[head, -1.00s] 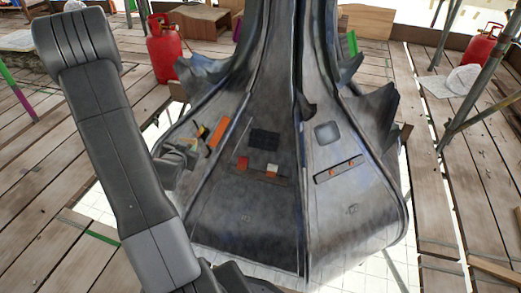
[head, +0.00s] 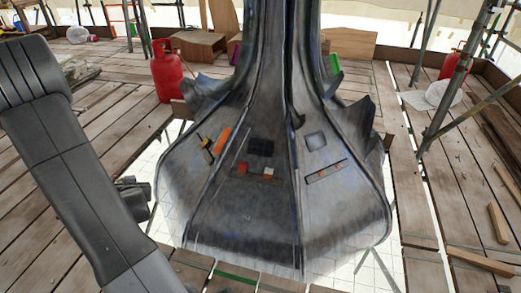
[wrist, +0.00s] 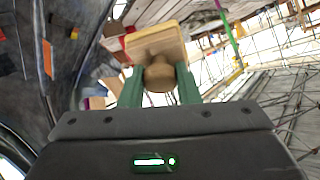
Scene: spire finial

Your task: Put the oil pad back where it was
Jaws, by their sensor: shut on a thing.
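My gripper is shut on the oil pad (wrist: 157,45), a pale wooden block with a round wooden knob. In the wrist view, the green fingers (wrist: 160,87) grip the knob from both sides, and the block points away from the palm. In the head view, my gripper (head: 133,193) is a dark shape just left of the spire finial (head: 245,215), apart from its lower left edge; the pad cannot be made out there.
On the finial are an orange bar (head: 221,140), a black square (head: 260,147), a grey square (head: 315,140) and a narrow right ledge (head: 326,171). A red gas cylinder (head: 167,72) stands behind left. Scaffold poles (head: 450,85) stand right. Gaps open between the planks around the finial.

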